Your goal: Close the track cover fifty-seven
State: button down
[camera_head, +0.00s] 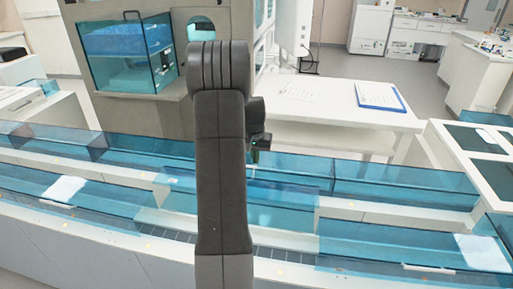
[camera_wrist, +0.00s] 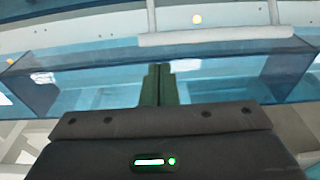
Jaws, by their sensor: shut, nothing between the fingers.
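My gripper (camera_head: 256,156) is at the far side of my arm, over the track, with its fingertips near a blue see-through cover (camera_head: 285,182). In the wrist view my gripper (camera_wrist: 159,72) has its two dark green fingers together, with nothing between them. The fingers point at a long blue see-through panel (camera_wrist: 90,75) with a white handle bar (camera_wrist: 216,36) beyond it. I cannot tell whether the fingertips touch it. No number is readable on any cover, so I cannot tell which is fifty-seven. My arm hides part of the middle cover.
More blue covers line the track, including one at front right (camera_head: 385,245) and one at left (camera_head: 90,190). A white table (camera_head: 335,100) with a blue clipboard (camera_head: 380,96) stands behind. A blue-windowed cabinet (camera_head: 125,55) stands at back left.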

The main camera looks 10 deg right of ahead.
jog(key=shift+s+a+r, duration=0.15)
jog(key=shift+s+a, duration=0.05)
jog(key=shift+s, duration=0.3)
jog(key=shift+s+a+r, duration=0.1)
jog(key=shift+s+a, duration=0.1)
jog(key=shift+s, duration=0.25)
